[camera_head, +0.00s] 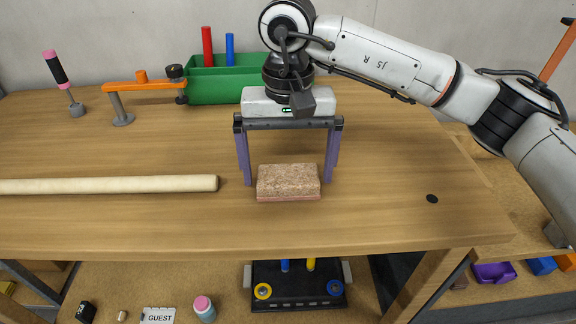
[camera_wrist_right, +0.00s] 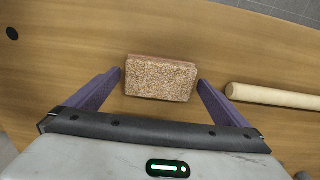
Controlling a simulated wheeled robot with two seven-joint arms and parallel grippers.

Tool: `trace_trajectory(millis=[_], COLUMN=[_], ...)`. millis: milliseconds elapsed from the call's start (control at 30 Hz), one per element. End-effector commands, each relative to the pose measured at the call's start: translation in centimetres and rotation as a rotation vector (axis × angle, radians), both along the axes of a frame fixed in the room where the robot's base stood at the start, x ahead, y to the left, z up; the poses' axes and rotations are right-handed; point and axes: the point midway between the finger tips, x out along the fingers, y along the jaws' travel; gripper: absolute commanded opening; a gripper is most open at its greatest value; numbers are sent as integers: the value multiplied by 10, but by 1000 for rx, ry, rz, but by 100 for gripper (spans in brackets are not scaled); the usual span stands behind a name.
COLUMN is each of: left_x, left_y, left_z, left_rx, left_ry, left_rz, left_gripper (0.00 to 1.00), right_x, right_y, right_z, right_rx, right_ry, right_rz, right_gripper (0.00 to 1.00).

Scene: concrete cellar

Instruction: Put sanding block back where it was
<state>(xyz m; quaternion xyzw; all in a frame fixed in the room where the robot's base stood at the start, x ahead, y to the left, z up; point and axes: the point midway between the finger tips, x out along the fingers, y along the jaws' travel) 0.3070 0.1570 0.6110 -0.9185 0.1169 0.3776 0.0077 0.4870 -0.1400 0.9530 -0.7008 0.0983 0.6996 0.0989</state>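The sanding block (camera_head: 288,181) is a brown, speckled block with a pinkish underside. It lies on the wooden table near its front edge. My right gripper (camera_head: 289,184) is open, its two purple fingers reaching down on either side of the block, with a gap at each side. In the right wrist view the block (camera_wrist_right: 160,77) sits between and slightly beyond the fingertips of the gripper (camera_wrist_right: 161,76). My left gripper is not in view.
A pale wooden rod (camera_head: 110,185) lies left of the block. A green bin (camera_head: 220,86), an orange clamp-like piece (camera_head: 140,86) and a pink-and-black handled tool (camera_head: 58,72) stand further back. A small black disc (camera_head: 432,198) lies to the right. The table (camera_head: 390,160) is clear around the disc.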

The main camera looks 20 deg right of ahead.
Motion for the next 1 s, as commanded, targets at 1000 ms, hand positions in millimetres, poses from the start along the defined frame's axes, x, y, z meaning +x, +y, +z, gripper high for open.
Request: trace_trajectory(millis=[1000], left_x=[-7], left_y=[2], left_z=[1], left_rx=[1], left_ry=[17], left_rz=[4], left_gripper=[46], right_x=[0], right_y=[0], right_z=[124], right_rx=[0], right_ry=[0], right_rz=[1], right_gripper=[100])
